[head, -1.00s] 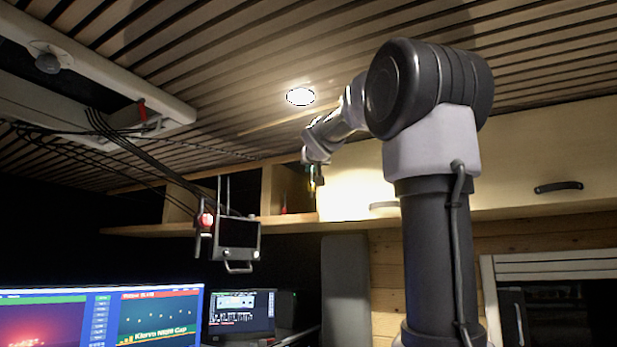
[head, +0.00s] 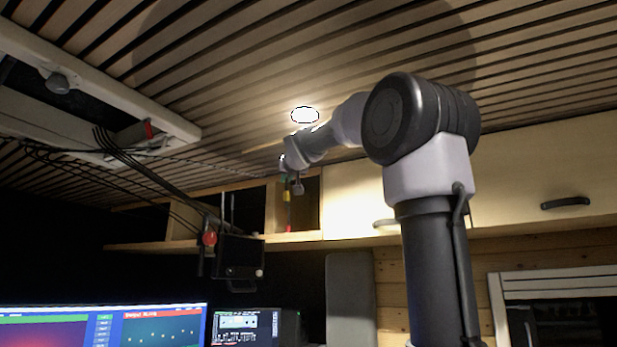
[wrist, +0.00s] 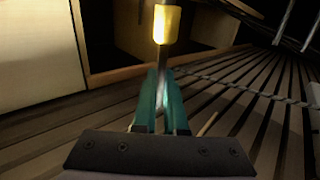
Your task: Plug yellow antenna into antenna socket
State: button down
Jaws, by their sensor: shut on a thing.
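The yellow antenna (wrist: 166,24) is in my gripper (wrist: 163,82). Its yellow end stands out beyond the teal fingers, and a dark rod runs back between them. In the head view my gripper (head: 290,182) is small, in front of the open shelf, with the antenna's yellow part (head: 287,196) hanging below it. A dark box-like device (head: 240,258) hangs to the left and lower, with two thin upright rods on top and a red knob at its left. The antenna is apart from this device. I cannot make out the antenna socket.
The wooden shelf (head: 150,245) runs behind, with closed cabinets (head: 530,195) to the right. Black cables (head: 150,175) hang from the ceiling hatch near the device. Lit monitors (head: 100,325) stand below. Something small and red (head: 287,229) shows on the shelf.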

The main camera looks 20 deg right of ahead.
jog(key=w+a+n+y, duration=0.1)
jog(key=w+a+y, duration=0.2)
jog(key=w, duration=0.9)
jog(key=a, duration=0.3)
jog(key=shift+w+f+n, duration=0.2)
jog(key=shift+w+n, duration=0.05)
jog(key=shift+n, duration=0.15)
jog(key=shift+f, duration=0.1)
jog(key=shift+f, duration=2.3)
jog(key=shift+a+f, duration=0.1)
jog(key=shift+f, duration=1.3)
jog(key=c, duration=0.9)
grip_release()
